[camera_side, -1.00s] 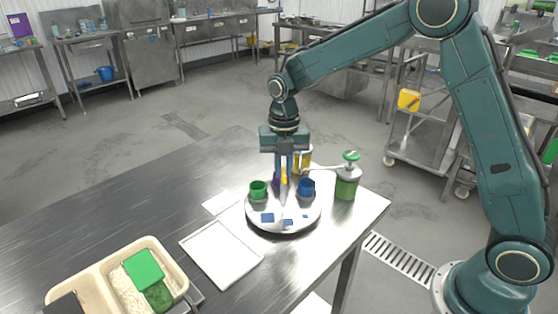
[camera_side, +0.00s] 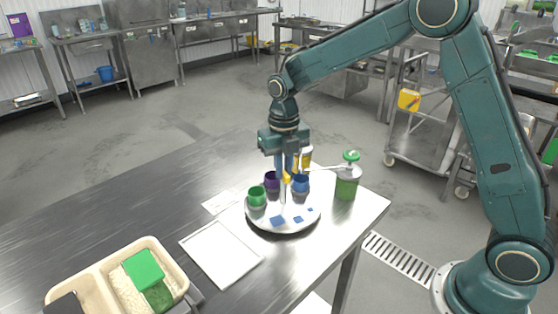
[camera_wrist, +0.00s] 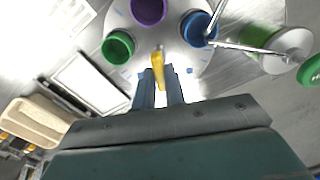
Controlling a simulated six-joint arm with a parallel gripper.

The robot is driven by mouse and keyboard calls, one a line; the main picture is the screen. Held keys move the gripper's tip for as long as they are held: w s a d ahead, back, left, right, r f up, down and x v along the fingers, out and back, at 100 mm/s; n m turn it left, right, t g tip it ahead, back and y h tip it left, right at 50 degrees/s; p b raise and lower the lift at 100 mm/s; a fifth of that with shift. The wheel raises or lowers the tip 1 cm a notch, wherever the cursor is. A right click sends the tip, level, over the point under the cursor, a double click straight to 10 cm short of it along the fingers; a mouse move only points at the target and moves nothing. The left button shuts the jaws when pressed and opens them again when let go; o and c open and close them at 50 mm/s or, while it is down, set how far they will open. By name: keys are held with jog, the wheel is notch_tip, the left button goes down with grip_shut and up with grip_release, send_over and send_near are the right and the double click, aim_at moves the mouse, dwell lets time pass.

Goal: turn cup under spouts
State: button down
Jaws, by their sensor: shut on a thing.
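A round white turntable (camera_side: 262,222) stands on the steel table. It bears a green cup (camera_side: 257,197) at left, a purple cup (camera_side: 271,180) at back and a blue cup (camera_side: 300,184) at right. My gripper (camera_side: 286,180) points down over its middle, shut on a yellow handle (camera_wrist: 158,68), which stands between the fingers in the wrist view. A green pump dispenser (camera_side: 346,184) stands right of the turntable, its metal spout (camera_side: 322,168) reaching left to above the blue cup. In the wrist view, spout tips lie over or beside the blue cup (camera_wrist: 196,30); exact alignment is unclear.
A yellow dispenser (camera_side: 306,155) stands behind, partly hidden. A white tray (camera_side: 222,254) lies front left of the turntable. A beige bin (camera_side: 95,293) with rice and a green block (camera_side: 143,269) stands at front left. The table's left part is clear.

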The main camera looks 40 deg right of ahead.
jog(key=shift+r, duration=0.1)
dwell(0.3)
jog(key=c, duration=1.5)
grip_release()
jog(key=shift+o, duration=0.2)
notch_tip(320, 180, up, 14)
